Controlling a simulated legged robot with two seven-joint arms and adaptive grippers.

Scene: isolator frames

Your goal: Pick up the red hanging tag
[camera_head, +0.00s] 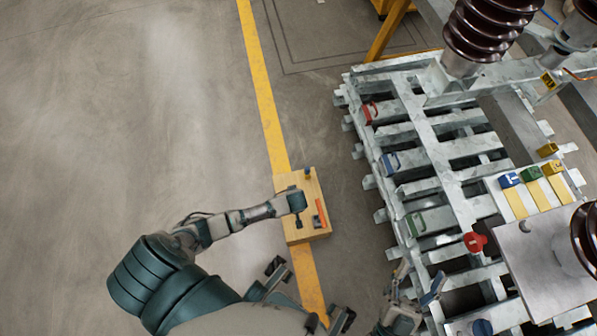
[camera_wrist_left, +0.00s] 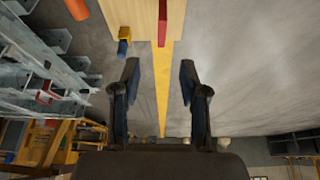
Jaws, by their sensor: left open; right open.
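A small red tag-like piece (camera_head: 371,112) hangs on the left edge of the grey metal frame in the head view. It also shows at the left in the left wrist view (camera_wrist_left: 43,97). My left gripper (camera_head: 297,202) is over the wooden box, apart from that piece. In the left wrist view its two fingers (camera_wrist_left: 159,85) are spread with nothing between them. My right gripper (camera_head: 416,282) is open and empty beside the frame's lower left edge.
The wooden box (camera_head: 292,182) stands on a yellow floor line (camera_head: 262,90). Blue (camera_head: 389,162) and green (camera_head: 415,223) pieces hang along the slatted metal frame (camera_head: 435,130). A red round part (camera_head: 475,241) and brown insulators (camera_head: 488,35) are on it. The left floor is clear.

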